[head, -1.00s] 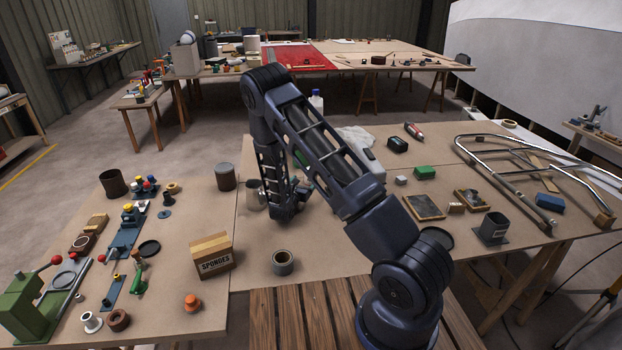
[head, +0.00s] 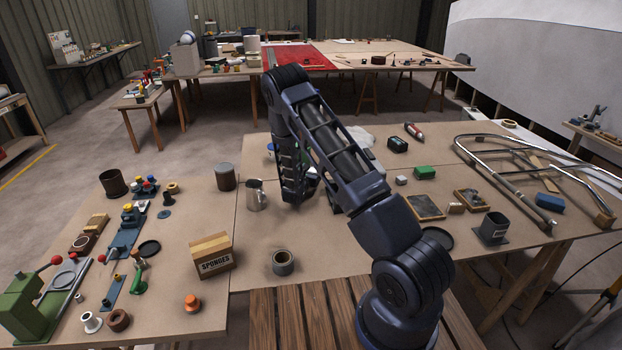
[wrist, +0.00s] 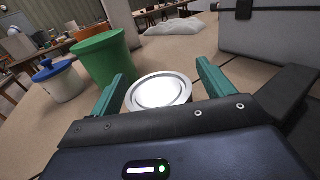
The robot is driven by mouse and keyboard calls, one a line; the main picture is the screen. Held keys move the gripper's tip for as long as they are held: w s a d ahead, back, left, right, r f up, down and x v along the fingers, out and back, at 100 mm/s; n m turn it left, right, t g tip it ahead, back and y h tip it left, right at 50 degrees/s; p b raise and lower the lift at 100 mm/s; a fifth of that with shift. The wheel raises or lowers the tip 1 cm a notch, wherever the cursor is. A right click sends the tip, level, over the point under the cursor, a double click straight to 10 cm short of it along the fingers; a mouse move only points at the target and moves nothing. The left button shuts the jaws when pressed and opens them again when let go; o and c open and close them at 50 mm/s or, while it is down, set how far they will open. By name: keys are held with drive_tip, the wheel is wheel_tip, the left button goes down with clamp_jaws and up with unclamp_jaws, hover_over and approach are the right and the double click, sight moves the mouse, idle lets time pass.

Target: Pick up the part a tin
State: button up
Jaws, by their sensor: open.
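A round tin with a shiny pale metal lid (wrist: 158,91) stands between the fingers of my gripper (wrist: 161,74) in the wrist view. I take it for the part A tin; no label is readable. The green fingers are apart, one on each side of the lid, and the front of my gripper hides the tin's near lower side. I cannot tell whether either finger touches it. In the head view my gripper (head: 294,195) points down at the middle of the bench, and my arm hides the tin.
A green tapered cup (wrist: 103,57) stands close to the left finger, with a blue-lidded white tub (wrist: 55,80) beyond. A grey case (wrist: 275,45) is at right. A metal mug (head: 256,196), a sponges box (head: 211,256) and a grey ring (head: 283,262) stand nearby.

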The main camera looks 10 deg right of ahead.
drive_tip(key=c, duration=1.3)
drive_tip(key=shift+r, duration=0.15)
